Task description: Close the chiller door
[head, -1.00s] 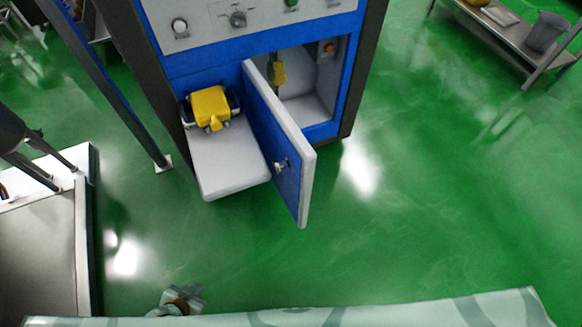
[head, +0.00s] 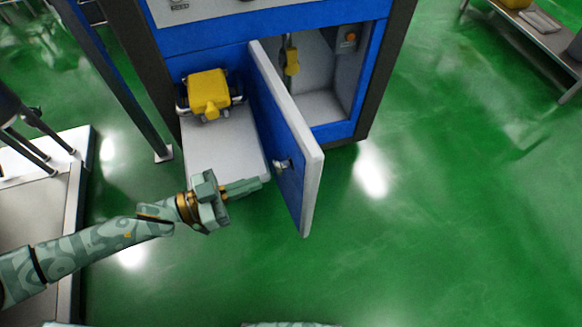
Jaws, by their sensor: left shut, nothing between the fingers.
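The chiller door (head: 292,135), blue on its outer face with a thick pale edge, stands swung open and juts toward me from the blue cabinet (head: 220,61). A small metal handle (head: 283,164) is on its blue face, near the free end. The compartment (head: 322,100) to the right of the door is open to view. My left gripper (head: 258,185), pale green, is shut and empty. It points right, just left of and below the handle, over the front of a white shelf; I cannot tell whether it touches the door. My right gripper is not in view.
A yellow device (head: 209,92) sits on the white shelf (head: 208,150) left of the door. A yellow part (head: 291,60) hangs in the compartment. A blue post stands at left, a steel table (head: 40,220) at far left. Green floor (head: 440,220) is clear to the right.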

